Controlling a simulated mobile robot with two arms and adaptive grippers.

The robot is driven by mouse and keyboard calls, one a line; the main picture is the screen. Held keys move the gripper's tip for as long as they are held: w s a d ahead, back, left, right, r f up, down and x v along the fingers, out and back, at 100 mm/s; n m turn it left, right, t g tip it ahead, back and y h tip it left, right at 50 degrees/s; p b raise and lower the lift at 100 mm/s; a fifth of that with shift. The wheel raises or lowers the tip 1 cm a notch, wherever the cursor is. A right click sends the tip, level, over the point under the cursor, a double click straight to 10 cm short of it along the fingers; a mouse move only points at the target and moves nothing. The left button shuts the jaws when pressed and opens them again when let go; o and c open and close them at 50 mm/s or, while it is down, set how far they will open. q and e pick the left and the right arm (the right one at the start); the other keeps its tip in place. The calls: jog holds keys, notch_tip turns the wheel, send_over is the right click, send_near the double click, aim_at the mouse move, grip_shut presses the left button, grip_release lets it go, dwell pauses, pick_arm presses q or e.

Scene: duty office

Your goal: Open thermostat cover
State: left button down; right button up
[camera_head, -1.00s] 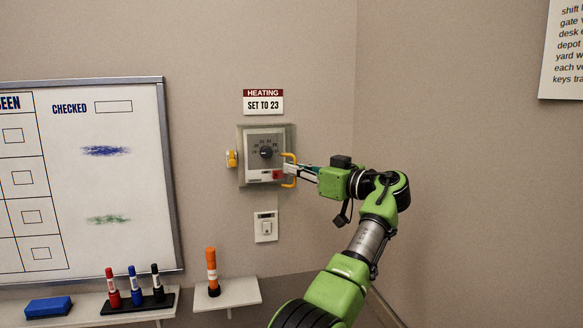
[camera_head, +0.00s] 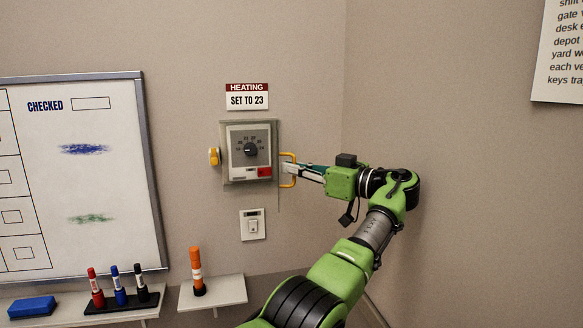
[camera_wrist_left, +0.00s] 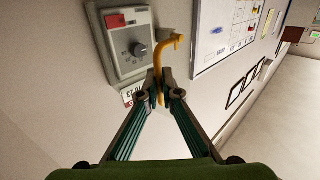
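The thermostat (camera_head: 238,167) is a grey-white box with a dark dial and a red patch on the wall; it also shows in the left wrist view (camera_wrist_left: 119,53). My right gripper is not in view.
The right wall is close to my arm.

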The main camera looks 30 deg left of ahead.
pick_arm(q)
jog(key=shift+f, duration=0.15)
jog(key=c, duration=2.6)
grip_release()
jog(key=shift+o, duration=0.2)
jog(key=shift+a, duration=0.1)
